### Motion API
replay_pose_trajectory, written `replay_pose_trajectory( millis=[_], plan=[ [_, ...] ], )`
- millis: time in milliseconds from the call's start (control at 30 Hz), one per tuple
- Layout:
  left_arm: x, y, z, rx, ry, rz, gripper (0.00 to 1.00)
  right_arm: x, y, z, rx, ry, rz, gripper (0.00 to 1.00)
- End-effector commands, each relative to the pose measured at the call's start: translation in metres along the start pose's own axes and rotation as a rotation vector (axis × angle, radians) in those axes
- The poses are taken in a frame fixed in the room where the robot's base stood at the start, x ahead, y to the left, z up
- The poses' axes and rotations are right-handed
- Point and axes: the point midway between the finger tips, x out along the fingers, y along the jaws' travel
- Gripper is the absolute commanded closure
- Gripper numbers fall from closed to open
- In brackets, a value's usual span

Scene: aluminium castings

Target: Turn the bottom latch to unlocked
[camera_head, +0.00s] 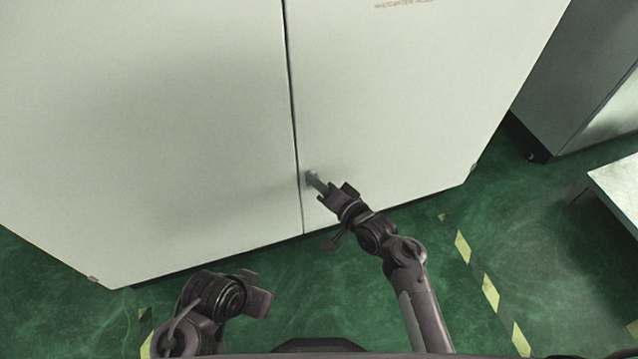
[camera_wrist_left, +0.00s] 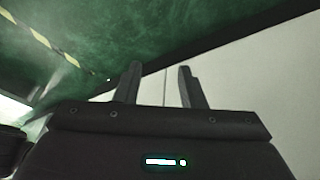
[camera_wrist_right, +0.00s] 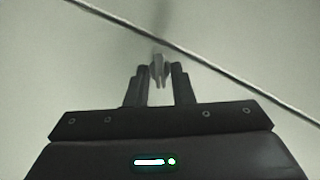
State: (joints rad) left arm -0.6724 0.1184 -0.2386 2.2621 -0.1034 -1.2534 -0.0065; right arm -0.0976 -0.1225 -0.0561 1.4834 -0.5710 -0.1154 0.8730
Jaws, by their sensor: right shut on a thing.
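The bottom latch (camera_head: 313,178) is a small grey handle on the white cabinet's right door, close to the seam and near the lower edge. In the right wrist view the latch (camera_wrist_right: 159,68) reaches between the fingertips. My right gripper (camera_head: 326,191) is at the latch and shut on it; the fingers (camera_wrist_right: 158,88) stand on both sides of its end. My left gripper (camera_head: 258,293) is low in front of the cabinet, away from the latch. In the left wrist view its fingers (camera_wrist_left: 160,84) are apart with nothing between them.
The white cabinet (camera_head: 150,110) has two closed doors with a dark seam between them. A grey cabinet (camera_head: 570,95) and a light table (camera_head: 618,185) stand at the right. The green floor (camera_head: 540,240) carries yellow-black tape (camera_head: 485,285).

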Motion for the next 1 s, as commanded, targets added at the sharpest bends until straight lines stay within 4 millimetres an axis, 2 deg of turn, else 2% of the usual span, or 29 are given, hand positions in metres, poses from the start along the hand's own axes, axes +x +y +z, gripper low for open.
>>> replay_pose_trajectory(
  millis=[467, 867, 900, 1000],
  plan=[
    [-0.005, -0.002, 0.002, -0.005, -0.019, -0.003, 0.64, 0.0, -0.002, -0.002, -0.023, 0.001, 0.012, 1.0],
    [-0.031, -0.031, 0.022, -0.074, -0.227, -0.057, 0.64, 0.0, -0.007, -0.003, -0.218, 0.0, 0.09, 1.0],
    [-0.029, -0.033, 0.025, -0.08, -0.244, -0.059, 0.64, 0.0, -0.007, -0.002, -0.24, 0.0, 0.099, 1.0],
    [0.005, -0.036, 0.031, -0.089, -0.235, -0.059, 0.64, 0.001, -0.008, -0.002, -0.301, 0.0, 0.124, 1.0]
  ],
)
